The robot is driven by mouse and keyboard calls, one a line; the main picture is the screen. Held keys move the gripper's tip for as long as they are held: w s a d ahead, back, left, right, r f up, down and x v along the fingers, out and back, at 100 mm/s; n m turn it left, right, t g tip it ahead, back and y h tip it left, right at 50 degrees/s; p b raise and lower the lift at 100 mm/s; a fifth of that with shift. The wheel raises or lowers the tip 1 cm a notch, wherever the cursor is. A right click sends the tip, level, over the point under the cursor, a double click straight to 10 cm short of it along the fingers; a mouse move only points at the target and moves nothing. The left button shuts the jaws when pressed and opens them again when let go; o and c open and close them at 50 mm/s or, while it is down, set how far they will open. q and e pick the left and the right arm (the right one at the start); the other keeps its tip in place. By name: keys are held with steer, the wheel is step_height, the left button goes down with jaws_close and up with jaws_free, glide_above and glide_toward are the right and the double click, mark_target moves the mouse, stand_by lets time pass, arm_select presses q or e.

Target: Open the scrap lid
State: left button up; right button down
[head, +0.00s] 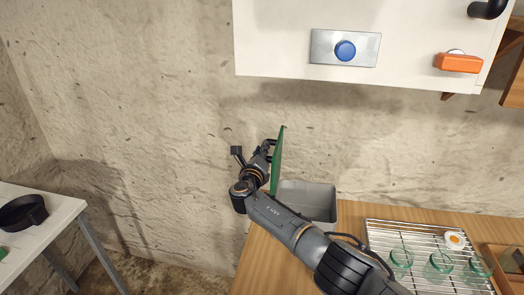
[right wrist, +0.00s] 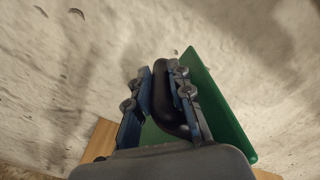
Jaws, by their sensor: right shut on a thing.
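The scrap lid (head: 279,160) is a green panel. In the head view it stands steeply upright, nearly edge-on, at the left side of a grey bin (head: 309,200) whose inside shows. My right gripper (head: 267,148) is at the lid's upper left side. In the right wrist view the green lid (right wrist: 213,98) lies behind the fingers, and my right gripper (right wrist: 160,92) is shut on its black handle (right wrist: 161,98). My left gripper is not in view.
A wire rack (head: 386,240) with several glass jars (head: 439,264) stands on the wooden counter (head: 262,262), right of my right arm. A white cabinet (head: 275,40) with a blue button (head: 345,51) hangs above. A white table (head: 52,212) with a black pan (head: 22,213) stands at left.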

steer(key=shift+s+a+f, duration=0.1)
steer(key=shift+s+f, duration=0.1)
steer(key=shift+f, duration=0.45)
steer(key=c, duration=1.2)
jaws_free()
steer(key=shift+w, duration=0.1)
steer(key=shift+r, duration=0.15)
step_height(320, 180, up, 10)
steer(key=shift+r, duration=0.15)
